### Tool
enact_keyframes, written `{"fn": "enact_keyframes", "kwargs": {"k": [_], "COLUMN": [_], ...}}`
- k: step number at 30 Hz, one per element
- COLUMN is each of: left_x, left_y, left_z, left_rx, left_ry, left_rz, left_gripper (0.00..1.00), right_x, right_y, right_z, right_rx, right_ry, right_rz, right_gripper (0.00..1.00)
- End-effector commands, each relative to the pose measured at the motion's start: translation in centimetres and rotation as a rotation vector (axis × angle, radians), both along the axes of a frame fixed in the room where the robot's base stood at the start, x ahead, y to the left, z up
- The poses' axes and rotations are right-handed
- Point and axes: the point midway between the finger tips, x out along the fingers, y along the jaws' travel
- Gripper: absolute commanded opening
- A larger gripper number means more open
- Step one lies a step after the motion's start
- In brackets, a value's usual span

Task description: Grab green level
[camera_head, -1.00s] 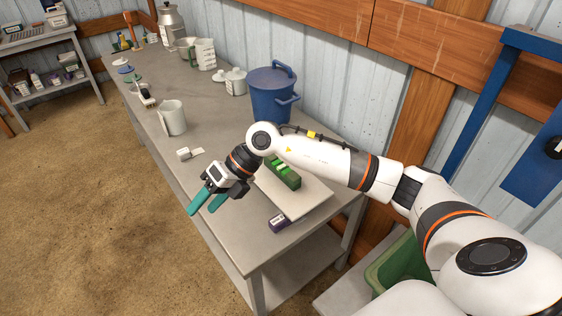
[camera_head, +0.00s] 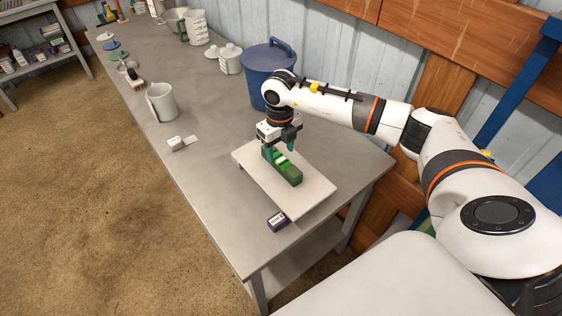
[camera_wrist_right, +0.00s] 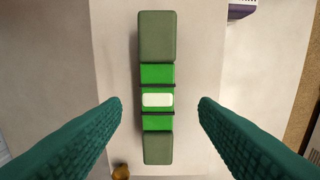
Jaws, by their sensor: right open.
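The green level (camera_head: 282,166) lies on a pale board (camera_head: 309,196) on the grey table. In the right wrist view the level (camera_wrist_right: 157,75) runs up the picture, dark green at both ends and bright green in the middle, with a white window. My right gripper (camera_head: 281,149) points down over the far end of the level. In the right wrist view its two teal fingers (camera_wrist_right: 160,110) are open, one on each side of the level, with clear gaps. My left gripper is not in view.
A small purple box (camera_head: 278,221) sits by the board's near corner. A blue lidded bucket (camera_head: 262,77) stands behind my right gripper. A grey mug (camera_head: 161,102) and a small white item with a tag (camera_head: 177,143) are to the left.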

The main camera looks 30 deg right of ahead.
Motion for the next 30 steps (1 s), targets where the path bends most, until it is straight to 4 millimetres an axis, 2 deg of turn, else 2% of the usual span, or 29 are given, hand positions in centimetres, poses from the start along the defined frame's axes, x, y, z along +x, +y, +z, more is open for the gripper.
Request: {"fn": "enact_keyframes", "kwargs": {"k": [4,9,18,27,30], "left_x": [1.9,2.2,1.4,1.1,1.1], "left_y": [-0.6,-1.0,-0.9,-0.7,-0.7], "left_z": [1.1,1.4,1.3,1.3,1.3], "left_rx": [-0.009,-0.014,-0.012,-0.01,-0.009], "left_ry": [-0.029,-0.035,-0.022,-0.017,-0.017], "left_rz": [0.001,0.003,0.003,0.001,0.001], "left_gripper": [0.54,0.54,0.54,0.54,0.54], "right_x": [-0.1,-0.1,0.0,0.0,0.0], "right_y": [-0.2,-0.3,-0.3,-0.3,-0.3], "right_z": [-2.0,-4.2,-4.8,-4.8,-4.7], "right_rx": [0.0,0.001,0.0,0.0,0.0], "right_ry": [0.005,0.001,0.0,0.0,-0.001], "right_rz": [-0.002,-0.001,0.0,0.0,0.0], "right_gripper": [0.55,0.55,0.53,0.04,0.03]}}
